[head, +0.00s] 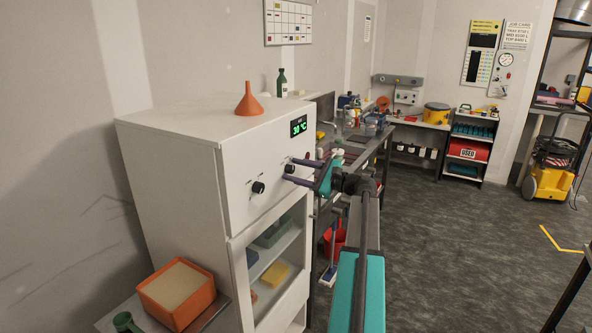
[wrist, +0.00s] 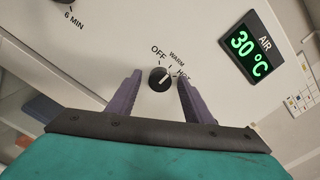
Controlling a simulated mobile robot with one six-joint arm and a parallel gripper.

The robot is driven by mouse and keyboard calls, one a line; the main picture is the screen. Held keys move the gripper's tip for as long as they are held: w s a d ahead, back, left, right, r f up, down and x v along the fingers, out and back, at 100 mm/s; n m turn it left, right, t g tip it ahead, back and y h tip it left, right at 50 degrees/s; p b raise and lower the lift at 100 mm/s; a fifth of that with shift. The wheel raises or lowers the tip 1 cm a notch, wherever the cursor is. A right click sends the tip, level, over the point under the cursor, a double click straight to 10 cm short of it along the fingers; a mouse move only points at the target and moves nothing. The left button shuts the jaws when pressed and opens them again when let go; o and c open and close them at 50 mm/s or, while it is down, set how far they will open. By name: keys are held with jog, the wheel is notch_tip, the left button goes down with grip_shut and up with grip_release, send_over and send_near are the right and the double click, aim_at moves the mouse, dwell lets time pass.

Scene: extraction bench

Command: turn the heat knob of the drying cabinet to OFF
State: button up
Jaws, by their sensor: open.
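The drying cabinet (head: 175,165) is a tall white box at the left of the head view. Its heat knob (wrist: 159,78) is small, round and black, with OFF, WARM and HOT printed around its upper right side. Its pale pointer mark seems to aim up and right, toward WARM, but is too small to be certain. My gripper (wrist: 160,82) is open, with one purple finger on each side of the knob and a visible gap to each. In the head view my gripper (head: 291,171) is at the cabinet's front panel, by the heat knob (head: 288,168).
A second knob (head: 258,187), with a 6 MIN mark in the wrist view, is left of the heat knob. The green display (head: 298,126) reads 30 °C. An orange funnel (head: 249,99) stands on the cabinet top. An orange tray (head: 176,292) sits at the front left.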

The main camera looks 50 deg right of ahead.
jog(key=c, duration=1.1)
jog(key=shift+o, duration=0.2)
